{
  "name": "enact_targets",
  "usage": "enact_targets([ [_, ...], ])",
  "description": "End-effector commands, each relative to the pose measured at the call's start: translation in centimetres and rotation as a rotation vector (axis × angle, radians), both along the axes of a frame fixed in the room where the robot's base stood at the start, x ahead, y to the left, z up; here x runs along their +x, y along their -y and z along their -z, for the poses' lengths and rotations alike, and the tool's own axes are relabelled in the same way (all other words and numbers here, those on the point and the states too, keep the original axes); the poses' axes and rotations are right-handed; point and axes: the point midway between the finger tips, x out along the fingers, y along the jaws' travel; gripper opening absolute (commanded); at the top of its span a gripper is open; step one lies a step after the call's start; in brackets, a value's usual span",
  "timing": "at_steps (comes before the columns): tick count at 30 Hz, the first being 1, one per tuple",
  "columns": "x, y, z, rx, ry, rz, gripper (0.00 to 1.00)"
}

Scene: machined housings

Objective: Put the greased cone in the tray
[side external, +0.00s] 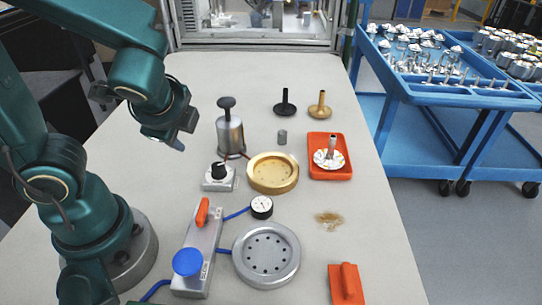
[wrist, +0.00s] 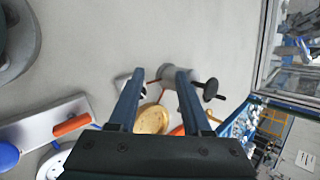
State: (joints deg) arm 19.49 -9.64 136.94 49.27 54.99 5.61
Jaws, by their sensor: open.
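A silvery cone-like part (side external: 328,159) with a wide, speckled base and an upright stem sits in the orange tray (side external: 315,174), right of centre in the side view. I cannot tell whether grease is on it. My gripper (side external: 180,145) is raised above the left side of the table, well left of the tray and apart from everything. In the wrist view its two fingers (wrist: 160,76) are spread, with nothing held between them. The cone is not clearly seen in the wrist view.
Black (side external: 285,108) and brass (side external: 320,111) stemmed parts stand behind. A brown smear (side external: 329,218) marks the table near an orange scraper (side external: 346,288).

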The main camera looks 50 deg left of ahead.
Motion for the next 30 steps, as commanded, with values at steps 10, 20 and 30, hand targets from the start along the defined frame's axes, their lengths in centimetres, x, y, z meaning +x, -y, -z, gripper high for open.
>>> enact_targets([
  [10, -3.3, 6.9, -2.9, -0.759, 0.323, -0.638, 0.49],
  [20, -3.1, 8.7, -4.3, -0.928, 0.388, -0.735, 0.49],
  [30, -3.1, 8.7, -4.3, -0.925, 0.387, -0.732, 0.49],
])
